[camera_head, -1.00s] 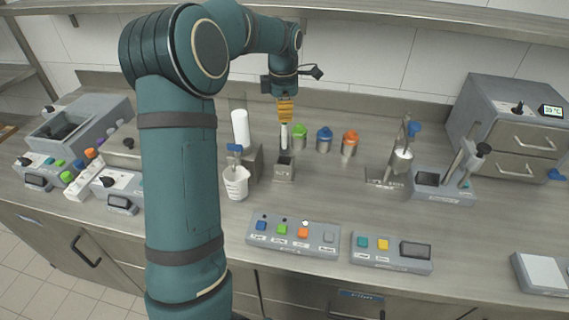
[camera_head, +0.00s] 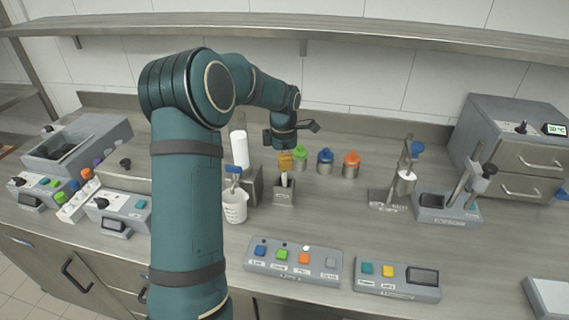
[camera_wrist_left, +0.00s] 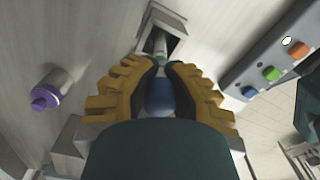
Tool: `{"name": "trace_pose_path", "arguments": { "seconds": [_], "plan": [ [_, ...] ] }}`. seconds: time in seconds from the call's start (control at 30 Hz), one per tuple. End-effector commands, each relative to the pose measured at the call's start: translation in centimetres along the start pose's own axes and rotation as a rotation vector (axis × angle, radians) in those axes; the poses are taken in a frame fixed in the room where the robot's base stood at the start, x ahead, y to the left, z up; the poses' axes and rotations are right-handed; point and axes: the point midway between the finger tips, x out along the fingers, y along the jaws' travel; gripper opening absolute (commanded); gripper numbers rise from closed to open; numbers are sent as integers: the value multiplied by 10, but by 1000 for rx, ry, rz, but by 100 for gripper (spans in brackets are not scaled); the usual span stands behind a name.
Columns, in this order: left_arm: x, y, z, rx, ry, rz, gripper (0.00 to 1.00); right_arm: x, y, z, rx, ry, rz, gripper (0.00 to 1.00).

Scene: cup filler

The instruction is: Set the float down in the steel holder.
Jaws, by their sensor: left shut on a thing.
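My left gripper (camera_head: 286,168) points down over the steel holder (camera_head: 284,196), a small square open-topped box on the counter. Its yellow fingers are shut on the float (camera_head: 284,180), whose pale slim stem points down into the holder's mouth. In the left wrist view, the fingers (camera_wrist_left: 161,66) close around the float, with a blue rounded part (camera_wrist_left: 159,97) between them. The stem's far end (camera_wrist_left: 160,44) lies within the square opening of the holder (camera_wrist_left: 178,22). Whether the float touches the bottom is hidden. My right gripper is not in view.
Jars with green (camera_head: 300,152), blue (camera_head: 325,155) and orange (camera_head: 351,158) lids stand behind the holder. A white beaker (camera_head: 235,207) and white cylinder (camera_head: 239,149) stand to its left. A button panel (camera_head: 293,264) lies in front.

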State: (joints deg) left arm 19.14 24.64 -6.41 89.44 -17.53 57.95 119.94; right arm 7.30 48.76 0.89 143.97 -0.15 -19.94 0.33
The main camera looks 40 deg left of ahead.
Motion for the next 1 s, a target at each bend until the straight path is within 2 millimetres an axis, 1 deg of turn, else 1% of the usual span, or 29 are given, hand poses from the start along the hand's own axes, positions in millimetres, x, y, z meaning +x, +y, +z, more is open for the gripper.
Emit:
{"name": "trace_pose_path", "arguments": {
  "seconds": [0.23, 0.37, 0.4, 0.43, 0.47, 0.77, 0.87, 0.97, 1.0],
  "plan": [
    [0, 0, 0, 0, -1, 2, 0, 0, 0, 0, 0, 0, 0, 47],
    [4, 0, 0, 0, -1, 1, 0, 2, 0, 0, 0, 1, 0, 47],
    [3, 0, 0, 0, -1, 1, 23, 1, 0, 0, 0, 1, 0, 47],
    [3, 0, 0, 0, -1, 1, 34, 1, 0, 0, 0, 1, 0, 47],
    [3, 0, 0, 0, -1, 1, 37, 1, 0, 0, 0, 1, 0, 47],
    [1, 0, 0, 0, -1, 1, 37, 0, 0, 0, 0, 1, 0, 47],
    [-6, 0, 0, 0, -1, 3, 37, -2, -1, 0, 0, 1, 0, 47],
    [-20, 1, 1, -1, -3, 5, 37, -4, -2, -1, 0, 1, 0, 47],
    [-27, 1, 1, 0, -3, 4, 37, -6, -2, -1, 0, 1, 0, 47]
  ]
}}
